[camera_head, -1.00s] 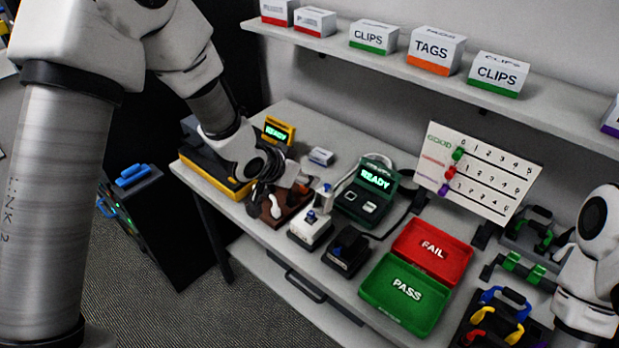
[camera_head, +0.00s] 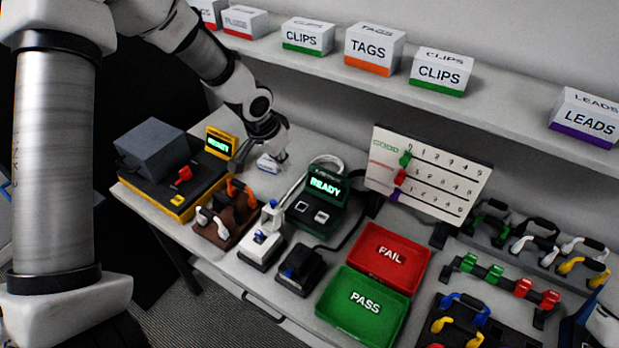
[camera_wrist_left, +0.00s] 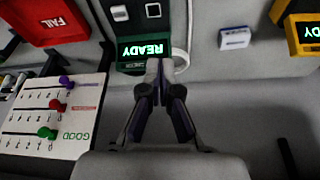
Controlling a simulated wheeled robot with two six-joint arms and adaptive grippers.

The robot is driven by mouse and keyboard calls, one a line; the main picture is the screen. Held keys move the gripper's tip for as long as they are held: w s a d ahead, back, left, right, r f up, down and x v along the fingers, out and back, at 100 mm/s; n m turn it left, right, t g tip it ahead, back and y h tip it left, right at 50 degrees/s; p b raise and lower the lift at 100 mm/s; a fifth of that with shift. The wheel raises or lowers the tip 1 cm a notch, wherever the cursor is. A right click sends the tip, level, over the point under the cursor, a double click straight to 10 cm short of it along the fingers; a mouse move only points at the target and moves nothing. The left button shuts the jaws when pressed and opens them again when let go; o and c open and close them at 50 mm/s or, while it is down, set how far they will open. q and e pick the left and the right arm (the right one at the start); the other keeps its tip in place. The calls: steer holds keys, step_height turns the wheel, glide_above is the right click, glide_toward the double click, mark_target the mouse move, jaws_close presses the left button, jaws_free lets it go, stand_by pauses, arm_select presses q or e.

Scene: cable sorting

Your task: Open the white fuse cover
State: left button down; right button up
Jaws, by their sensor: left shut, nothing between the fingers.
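A white unit (camera_head: 261,248) with a blue part and an upright white piece stands on the bench in the head view, left of a black unit (camera_head: 300,270) with a blue knob. It looks like the fuse holder; whether its cover is open I cannot tell. My left gripper (camera_head: 281,158) is above the back of the bench, beside a small white box (camera_head: 268,163) and apart from the white unit. In the left wrist view its fingers (camera_wrist_left: 165,68) are together and empty, in front of the green READY tester (camera_wrist_left: 143,48). My right gripper is out of view.
The green tester (camera_head: 318,204) and its cable stand behind the white unit. A brown stand (camera_head: 225,226) with cables and a yellow-black READY station (camera_head: 178,203) are left of it. Red FAIL (camera_head: 425,272) and green PASS (camera_head: 350,335) trays lie right. A shelf (camera_head: 395,88) with boxes overhangs the back.

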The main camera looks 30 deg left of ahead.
mark_target(272, 214)
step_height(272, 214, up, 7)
steer(key=p, duration=0.6)
arm_select(q)
step_height(272, 214, down, 9)
steer(key=s+b, duration=0.2)
steer(key=b, duration=0.8)
steer(key=shift+s+a+r, duration=0.2)
steer(key=shift+s, duration=0.1)
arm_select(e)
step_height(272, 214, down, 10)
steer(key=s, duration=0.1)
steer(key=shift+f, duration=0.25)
